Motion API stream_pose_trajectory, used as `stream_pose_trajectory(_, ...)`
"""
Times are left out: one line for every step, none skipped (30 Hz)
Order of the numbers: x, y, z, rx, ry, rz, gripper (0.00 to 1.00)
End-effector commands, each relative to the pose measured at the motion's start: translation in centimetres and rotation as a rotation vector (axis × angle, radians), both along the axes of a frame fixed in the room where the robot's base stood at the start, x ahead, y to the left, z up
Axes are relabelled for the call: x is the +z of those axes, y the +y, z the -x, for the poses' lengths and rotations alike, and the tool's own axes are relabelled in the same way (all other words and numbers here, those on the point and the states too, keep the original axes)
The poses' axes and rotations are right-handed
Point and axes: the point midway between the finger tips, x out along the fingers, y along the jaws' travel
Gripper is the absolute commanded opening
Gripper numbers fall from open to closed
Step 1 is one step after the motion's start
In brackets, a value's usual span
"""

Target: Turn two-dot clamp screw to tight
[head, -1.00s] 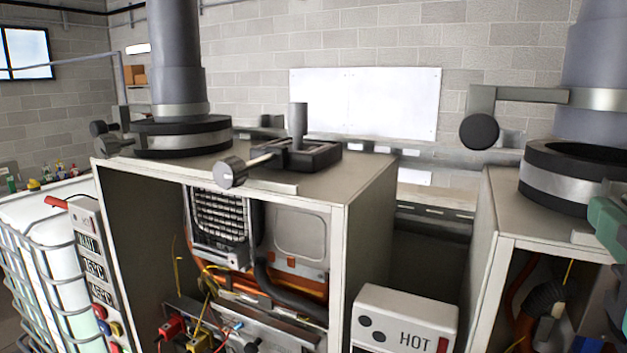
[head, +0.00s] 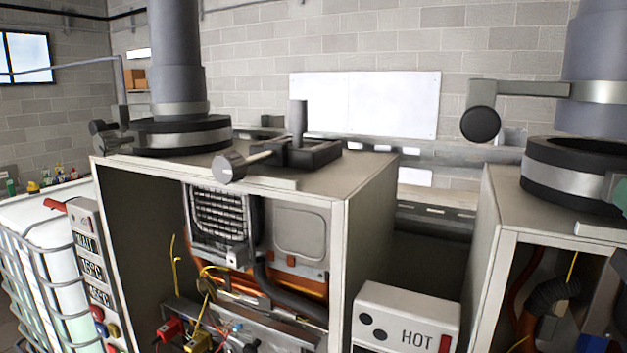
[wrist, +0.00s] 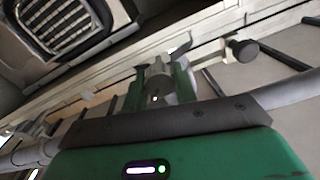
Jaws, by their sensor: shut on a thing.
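In the wrist view my green gripper (wrist: 159,84) is shut on a grey cylindrical knob (wrist: 157,80), with one finger on each side of it. A small pale mark shows on the knob's near end; I cannot make out two dots, and its shaft is mostly hidden. In the head view only a small green part of my arm shows at the right edge, beside the right heater; the held knob is not seen there. Two black dots are on a white box (head: 405,325) marked HOT, between the heaters.
The right heater (head: 497,215) carries a wide flue collar (head: 565,180). A black knob on a bracket (head: 480,124) stands out left of its flue. The left heater (head: 345,190) has a grey knob (head: 228,167) over its front edge. A black knob (wrist: 243,50) is close right of my gripper.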

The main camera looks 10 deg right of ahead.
Motion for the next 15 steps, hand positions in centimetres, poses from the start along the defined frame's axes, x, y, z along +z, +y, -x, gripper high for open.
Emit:
stream_pose_trajectory(-0.15,0.0,-0.02,0.0,-0.016,-0.024,0.05)
stream_pose_trajectory(-0.15,0.0,-0.02,0.0,-0.027,-0.041,0.05)
stream_pose_trajectory(-0.15,0.0,-0.02,0.001,-0.04,-0.061,0.05)
stream_pose_trajectory(-0.14,0.0,-0.02,0.001,-0.05,-0.075,0.05)
stream_pose_trajectory(-0.14,0.0,-0.02,0.001,-0.059,-0.089,0.05)
stream_pose_trajectory(-0.14,0.0,-0.02,0.001,-0.07,-0.106,0.05)
stream_pose_trajectory(-0.13,0.0,-0.04,0.001,-0.079,-0.118,0.05)
stream_pose_trajectory(-0.13,0.0,-0.04,0.001,-0.085,-0.128,0.05)
stream_pose_trajectory(-0.12,0.0,-0.03,0.001,-0.095,-0.142,0.05)
stream_pose_trajectory(-0.12,0.0,-0.03,0.001,-0.101,-0.151,0.05)
stream_pose_trajectory(-0.11,-0.01,-0.03,0.001,-0.106,-0.159,0.05)
stream_pose_trajectory(-0.11,-0.01,-0.04,0.001,-0.113,-0.169,0.05)
stream_pose_trajectory(-0.1,-0.01,-0.04,0.001,-0.117,-0.175,0.05)
stream_pose_trajectory(-0.1,-0.01,-0.04,0.001,-0.12,-0.181,0.05)
stream_pose_trajectory(-0.09,-0.01,-0.04,0.001,-0.125,-0.187,0.05)
